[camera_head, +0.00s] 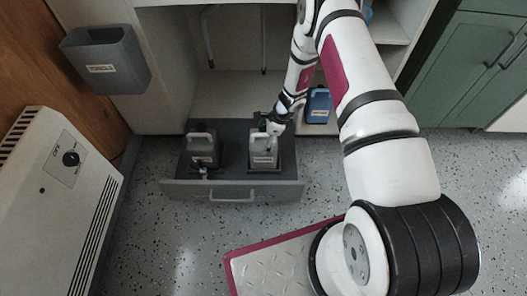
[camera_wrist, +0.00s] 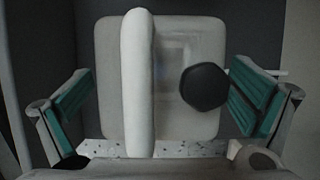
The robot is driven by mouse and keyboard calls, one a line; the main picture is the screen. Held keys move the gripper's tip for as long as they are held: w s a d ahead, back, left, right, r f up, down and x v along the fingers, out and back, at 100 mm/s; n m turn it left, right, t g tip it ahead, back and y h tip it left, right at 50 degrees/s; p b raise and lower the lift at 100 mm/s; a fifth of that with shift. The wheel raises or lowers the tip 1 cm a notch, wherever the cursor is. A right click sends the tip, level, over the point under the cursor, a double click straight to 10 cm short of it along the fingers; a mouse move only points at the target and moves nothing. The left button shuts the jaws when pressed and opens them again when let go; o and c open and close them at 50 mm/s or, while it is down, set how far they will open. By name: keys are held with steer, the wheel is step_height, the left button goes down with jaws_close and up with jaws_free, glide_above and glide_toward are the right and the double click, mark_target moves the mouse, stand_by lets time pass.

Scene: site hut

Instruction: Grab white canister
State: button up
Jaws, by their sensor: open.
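The white canister (camera_head: 263,154) stands upright in an open grey drawer (camera_head: 230,190), on its right side. In the wrist view the canister (camera_wrist: 115,75) is seen from above, with its pale handle bar (camera_wrist: 138,90) and a black cap (camera_wrist: 204,87) to the right of the handle. My gripper (camera_head: 270,125) is over the top of the canister in the head view. In the wrist view my gripper (camera_wrist: 160,105) is open, with one green-padded finger on either side of the canister.
A dark grey canister (camera_head: 202,150) stands to the left in the same drawer. A blue canister (camera_head: 319,105) stands behind on the right. A grey bin (camera_head: 105,60) hangs at the left, above a white heater (camera_head: 60,180). Green cabinets (camera_head: 470,65) are at the right.

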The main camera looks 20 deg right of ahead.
steer(key=c, duration=1.5)
steer(key=shift+c, duration=0.2)
steer(key=shift+r, duration=0.15)
